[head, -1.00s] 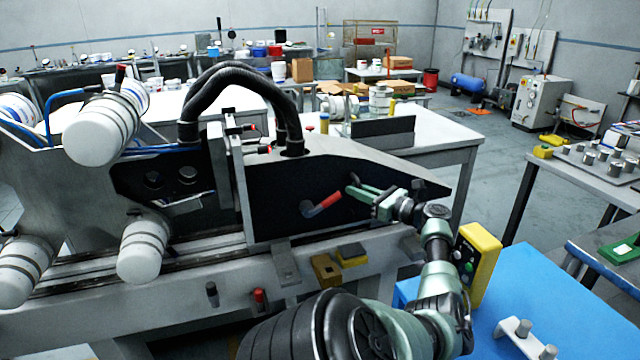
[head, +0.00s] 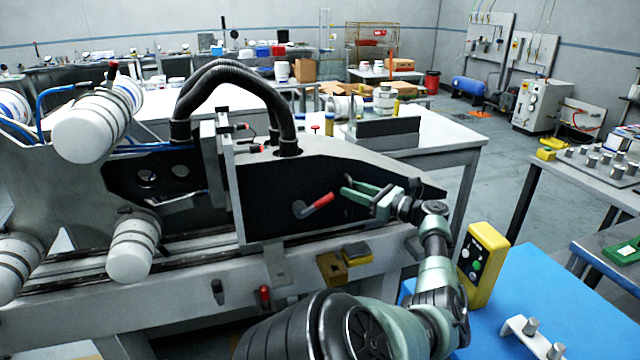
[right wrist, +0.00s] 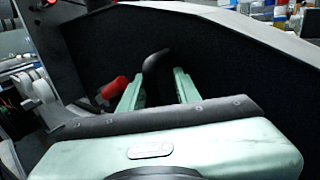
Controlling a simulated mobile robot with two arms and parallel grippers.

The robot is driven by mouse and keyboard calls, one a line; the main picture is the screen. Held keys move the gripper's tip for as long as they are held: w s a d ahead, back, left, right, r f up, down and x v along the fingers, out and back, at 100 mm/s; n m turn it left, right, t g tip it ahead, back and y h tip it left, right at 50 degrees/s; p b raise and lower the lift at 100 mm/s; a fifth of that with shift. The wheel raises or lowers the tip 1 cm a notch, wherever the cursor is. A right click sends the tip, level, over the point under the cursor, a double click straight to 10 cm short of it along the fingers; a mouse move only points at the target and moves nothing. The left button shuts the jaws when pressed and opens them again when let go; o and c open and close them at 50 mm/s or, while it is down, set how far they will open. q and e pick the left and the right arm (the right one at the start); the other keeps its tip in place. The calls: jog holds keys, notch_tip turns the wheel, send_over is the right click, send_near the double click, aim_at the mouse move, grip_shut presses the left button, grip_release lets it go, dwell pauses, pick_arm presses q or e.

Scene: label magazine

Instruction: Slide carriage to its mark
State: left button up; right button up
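The carriage (head: 275,195) is a black-sided unit with a sloping grey top, sitting on the rails of a grey bench. A red-gripped lever (head: 318,204) sticks out of its side and also shows in the right wrist view (right wrist: 113,88). My right gripper (head: 344,187) is at the carriage side, right of the lever. In the right wrist view its fingers (right wrist: 158,76) are spread, with a dark curved handle (right wrist: 154,62) between them and gaps beside it. A grey bracket (head: 275,262) hangs at the carriage's lower edge. I cannot make out the mark for certain. My left gripper is out of view.
Black (head: 217,291) and red (head: 264,295) knobs stick out of the bench front. Small yellow-brown blocks (head: 331,268) sit on its edge. White rollers (head: 133,252) stand at left. A yellow button box (head: 483,262) stands on a blue-topped table (head: 570,295) at right.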

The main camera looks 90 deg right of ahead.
jog(key=shift+s+d+h, duration=0.1)
jog(key=shift+s+h, duration=0.2)
jog(key=shift+s, duration=0.2)
jog(key=shift+r, duration=0.45)
notch_tip(320, 180, up, 19)
jog(key=p, duration=0.1)
jog(key=shift+w, duration=0.3)
